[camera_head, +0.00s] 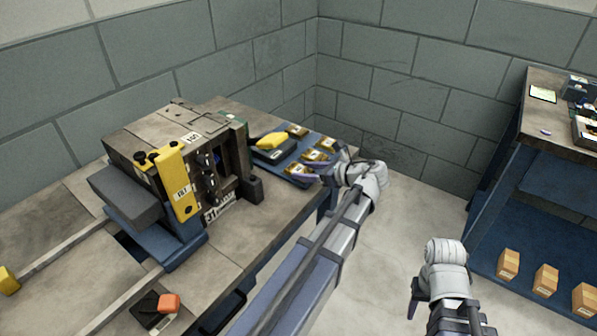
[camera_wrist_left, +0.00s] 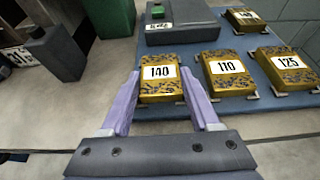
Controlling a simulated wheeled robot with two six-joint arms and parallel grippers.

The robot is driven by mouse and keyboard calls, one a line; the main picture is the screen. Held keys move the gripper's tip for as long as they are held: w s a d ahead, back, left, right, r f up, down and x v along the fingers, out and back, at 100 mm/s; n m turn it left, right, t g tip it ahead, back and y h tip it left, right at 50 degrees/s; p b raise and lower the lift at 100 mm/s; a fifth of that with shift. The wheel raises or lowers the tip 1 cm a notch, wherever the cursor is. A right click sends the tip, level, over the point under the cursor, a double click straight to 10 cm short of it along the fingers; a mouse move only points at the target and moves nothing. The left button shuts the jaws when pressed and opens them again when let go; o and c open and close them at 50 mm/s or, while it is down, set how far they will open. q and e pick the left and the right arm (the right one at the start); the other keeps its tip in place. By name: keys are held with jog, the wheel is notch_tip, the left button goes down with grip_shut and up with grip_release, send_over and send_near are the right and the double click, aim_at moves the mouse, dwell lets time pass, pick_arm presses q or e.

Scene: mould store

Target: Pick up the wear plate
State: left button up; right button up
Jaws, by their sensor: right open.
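Several gold, dark-speckled plates with number labels lie on a blue mat (camera_head: 284,169). In the left wrist view, the plate marked 140 (camera_wrist_left: 160,86) lies between the lilac fingers of my left gripper (camera_wrist_left: 159,74), with the plates marked 110 (camera_wrist_left: 226,78) and 125 (camera_wrist_left: 285,68) to its right. Another plate (camera_wrist_left: 243,18) lies behind. The fingers are apart, one on each side of the 140 plate; contact cannot be told. In the head view my left gripper (camera_head: 322,169) is over the mat's near edge. My right gripper (camera_head: 414,300) is open and empty, away from the bench.
A large mould block (camera_head: 170,150) with a yellow bar stands left. A blue shelf rack (camera_head: 560,130) with several small cartons stands at right. Floor between is clear.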

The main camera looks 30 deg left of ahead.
aim_at(306, 172)
pick_arm(q)
grip_shut()
dwell(0.3)
jog(key=shift+r, duration=0.1)
notch_tip(306, 172, up, 10)
jog(key=p, duration=1)
